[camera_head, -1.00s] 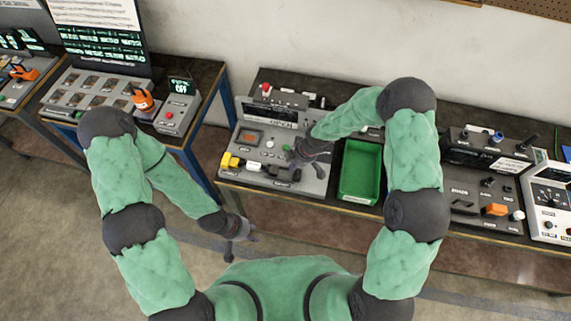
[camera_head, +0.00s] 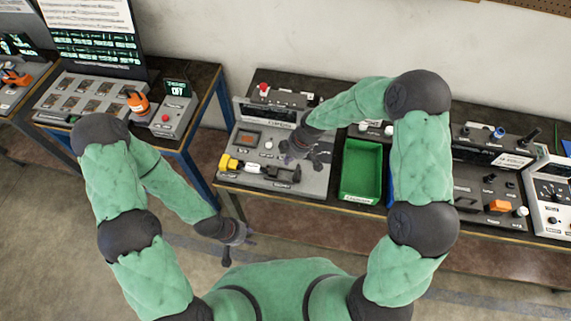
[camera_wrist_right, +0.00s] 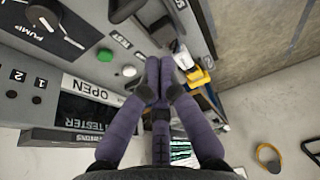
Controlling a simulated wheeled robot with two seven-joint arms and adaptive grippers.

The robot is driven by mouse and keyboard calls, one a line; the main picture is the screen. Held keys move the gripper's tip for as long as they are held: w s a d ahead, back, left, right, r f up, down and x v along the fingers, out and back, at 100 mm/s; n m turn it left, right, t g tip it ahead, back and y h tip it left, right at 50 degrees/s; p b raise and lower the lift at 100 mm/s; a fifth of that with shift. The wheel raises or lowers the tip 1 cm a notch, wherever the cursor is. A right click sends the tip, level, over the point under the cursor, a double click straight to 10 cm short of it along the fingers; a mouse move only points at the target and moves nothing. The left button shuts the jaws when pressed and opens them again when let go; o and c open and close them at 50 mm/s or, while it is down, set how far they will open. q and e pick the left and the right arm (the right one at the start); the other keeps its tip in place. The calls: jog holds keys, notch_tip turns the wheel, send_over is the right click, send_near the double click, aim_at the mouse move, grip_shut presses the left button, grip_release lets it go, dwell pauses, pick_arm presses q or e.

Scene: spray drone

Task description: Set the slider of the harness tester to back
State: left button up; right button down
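My left gripper (camera_head: 236,242) hangs empty before the bench, fingers apart.
A green bin (camera_head: 361,197) stands just right of the tester. Further right are other grey control panels (camera_head: 490,185). On the left bench are a tray panel (camera_head: 82,95) and a small box with a red button (camera_head: 170,118). Open floor lies in front.

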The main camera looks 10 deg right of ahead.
jog(key=v, duration=0.4)
jog(key=shift+a, duration=0.15)
jog(key=shift+w, duration=0.1)
jog(key=s+d+f+m+g, duration=0.1)
jog(key=s+f+m, duration=0.8)
jog(key=s, duration=0.3)
jog(key=s+d+f+m, duration=0.2)
jog(key=s+f+m, duration=0.65)
jog(key=s, duration=0.25)
jog(key=d+f+b+x, duration=0.1)
jog(key=d+b+x, duration=0.2)
jog(key=b+x, duration=1.3)
jog(key=shift+w+f+n+y+b, duration=0.2)
jog(key=shift+w+n+y+b, duration=0.15)
jog(key=shift+b, duration=0.8)
